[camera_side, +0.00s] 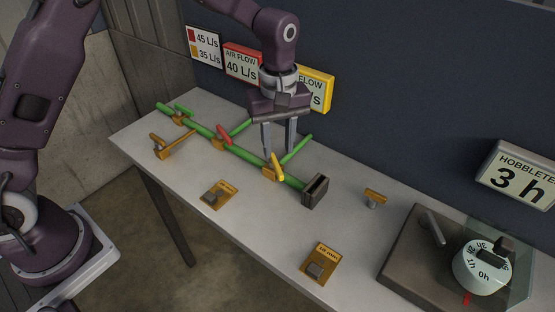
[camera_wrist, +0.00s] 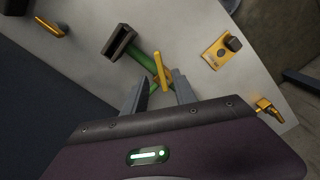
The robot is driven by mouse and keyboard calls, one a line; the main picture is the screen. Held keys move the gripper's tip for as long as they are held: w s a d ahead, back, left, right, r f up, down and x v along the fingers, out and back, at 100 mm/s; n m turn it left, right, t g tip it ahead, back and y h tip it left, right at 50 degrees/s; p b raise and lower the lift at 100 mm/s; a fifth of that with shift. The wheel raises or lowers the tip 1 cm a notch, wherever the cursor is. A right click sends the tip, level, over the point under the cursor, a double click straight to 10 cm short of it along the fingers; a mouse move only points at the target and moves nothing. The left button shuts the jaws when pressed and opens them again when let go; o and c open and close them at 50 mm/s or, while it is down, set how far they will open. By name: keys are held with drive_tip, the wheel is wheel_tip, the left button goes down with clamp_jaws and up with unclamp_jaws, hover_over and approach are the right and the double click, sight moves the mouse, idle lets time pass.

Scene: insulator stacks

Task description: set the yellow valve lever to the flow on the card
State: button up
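The card (camera_side: 204,47) on the back wall reads 45 L/s beside a red square and 35 L/s beside a yellow square. The yellow valve lever (camera_side: 277,166) stands tilted on a brass valve on the green pipe. My gripper (camera_side: 279,152) is open above it, pointing down. In the wrist view the yellow lever (camera_wrist: 162,72) shows between and just beyond the fingertips (camera_wrist: 159,80); I cannot tell whether either finger touches it.
A red valve lever (camera_side: 221,134) sits farther left on the pipe; the red air flow display (camera_side: 242,63) reads 40 L/s. Brass switch plates (camera_side: 220,194) (camera_side: 320,262) lie in front. A dark box with a dial (camera_side: 482,265) and an hour sign (camera_side: 520,178) are at right.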

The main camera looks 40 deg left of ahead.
sight(278, 166)
wheel_tip(278, 166, down, 5)
drive_tip(key=shift+f, duration=0.15)
drive_tip(key=shift+c, duration=0.2)
clamp_jaws()
idle(1.2)
